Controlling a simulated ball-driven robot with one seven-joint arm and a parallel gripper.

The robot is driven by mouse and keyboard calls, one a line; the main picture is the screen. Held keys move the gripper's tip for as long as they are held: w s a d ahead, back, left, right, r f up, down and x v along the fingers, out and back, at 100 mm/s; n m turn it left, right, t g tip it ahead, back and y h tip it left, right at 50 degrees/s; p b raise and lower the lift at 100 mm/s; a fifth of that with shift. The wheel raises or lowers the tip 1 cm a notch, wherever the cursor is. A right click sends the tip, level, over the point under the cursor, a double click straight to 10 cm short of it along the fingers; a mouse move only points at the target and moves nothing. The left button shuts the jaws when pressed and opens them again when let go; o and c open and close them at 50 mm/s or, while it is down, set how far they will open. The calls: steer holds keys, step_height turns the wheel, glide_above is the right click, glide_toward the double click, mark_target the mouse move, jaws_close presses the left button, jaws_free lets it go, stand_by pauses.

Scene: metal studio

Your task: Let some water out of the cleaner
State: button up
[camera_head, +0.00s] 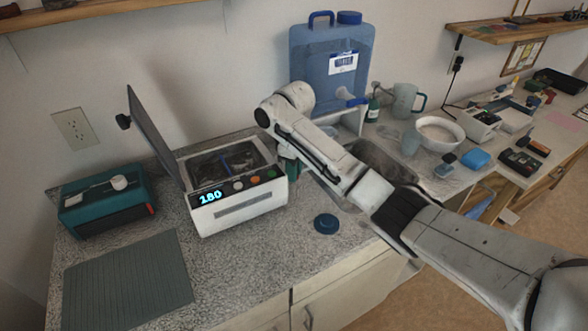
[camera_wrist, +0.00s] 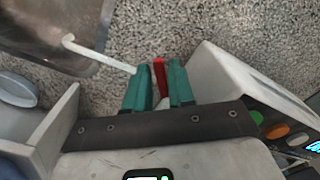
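The cleaner (camera_head: 240,203) is a white box with an open tank, a raised dark lid and a display reading 180. Its white side wall (camera_wrist: 228,85) and buttons are at the right in the wrist view. A red handle (camera_wrist: 160,77) shows low beside that wall, with a white piece near it. My gripper (camera_wrist: 160,85) has teal fingers, one on each side of the red handle. The gap is narrow, and I cannot tell whether both fingers touch it. In the head view my gripper (camera_head: 289,163) is beside the cleaner's right side, mostly hidden by my arm.
A sink (camera_wrist: 65,35) with a thin white tube (camera_wrist: 95,53) is close by. A blue water jug (camera_head: 330,60) stands behind on a stand. A blue round cap (camera_head: 326,223) lies on the counter in front. A teal box (camera_head: 107,203) and grey mat (camera_head: 128,280) are at left.

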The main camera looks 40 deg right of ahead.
jaws_close()
steer(key=shift+w+d+n, duration=0.1)
steer(key=shift+d+n, duration=0.15)
steer(key=shift+n, duration=0.45)
steer(key=shift+o, duration=1.6)
jaws_free()
step_height(320, 180, up, 11)
steer(key=p, duration=0.3)
steer(key=shift+f, duration=0.15)
